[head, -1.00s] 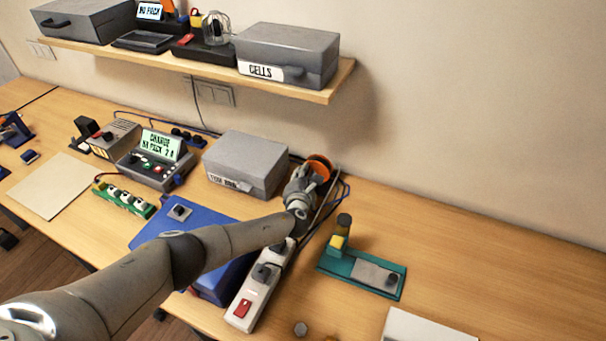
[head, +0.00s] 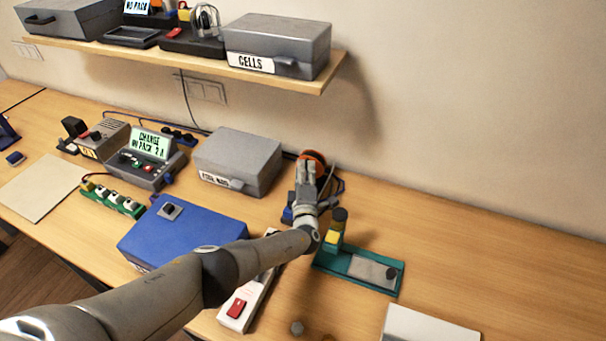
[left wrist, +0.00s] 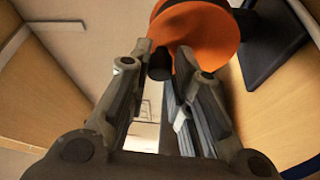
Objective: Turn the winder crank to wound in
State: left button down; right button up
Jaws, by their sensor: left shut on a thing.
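The winder has an orange reel (head: 318,157) and stands near the wall, right of the grey lidded box. The orange reel (left wrist: 195,38) also fills the top of the left wrist view, beside a dark blue stand (left wrist: 270,45). My left gripper (head: 306,170) is at the front of the reel and covers much of it. In the left wrist view, the black crank knob (left wrist: 160,66) sits between the fingertips of my left gripper (left wrist: 160,58), which is shut on it. The crank's arm is mostly hidden. My right gripper is not in view.
A teal fixture (head: 358,270) stands close to the right of my left wrist. A white power strip (head: 240,305) and a blue case (head: 185,235) lie under and beside my forearm. A grey box (head: 238,160) is left of the winder. The desk's right side is mostly clear.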

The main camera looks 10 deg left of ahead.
pick_arm(q)
jog(key=shift+s+d+f+m+t+b, duration=0.15)
jog(key=shift+m+t+b, duration=0.1)
jog(key=shift+m, duration=0.35)
jog(key=shift+w+d+m+t+b, duration=0.1)
jog(key=shift+m+t+b, duration=0.15)
jog(key=shift+m, duration=0.35)
jog(key=c, duration=1.3)
grip_release()
jog(key=shift+r, duration=0.2)
